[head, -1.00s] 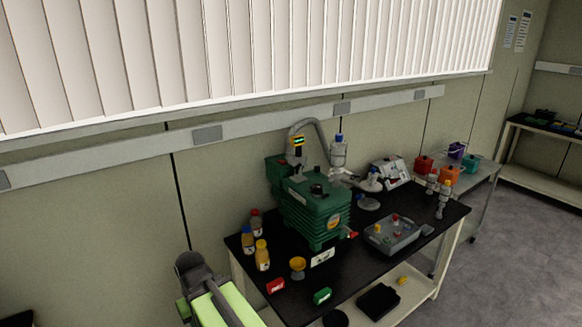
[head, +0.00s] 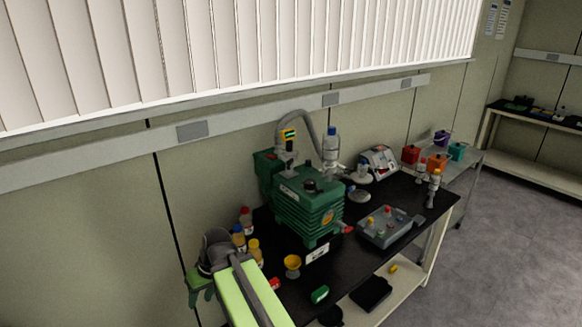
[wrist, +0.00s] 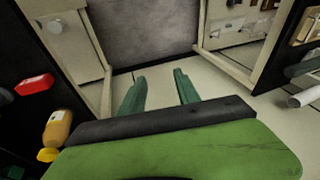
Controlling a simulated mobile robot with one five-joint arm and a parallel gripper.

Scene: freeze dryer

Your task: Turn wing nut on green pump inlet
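The green pump (head: 308,205) stands on the black-topped bench in the head view. A grey hose arches over its back, and a dark fitting with a yellow and green band (head: 288,136) rises at its top left. The wing nut is too small to make out. My arm reaches up at the lower left of the head view, left of the bench. In the wrist view my gripper (wrist: 157,88) shows two green fingers spread apart with nothing between them. It is well away from the pump, which is not seen in the wrist view.
Several bottles (head: 254,250) and a yellow funnel (head: 292,264) stand at the bench's left end, close to my arm. A grey tray (head: 372,238) lies right of the pump. A clear bottle with a blue cap (head: 331,146) stands behind it. Open floor (head: 500,240) lies at right.

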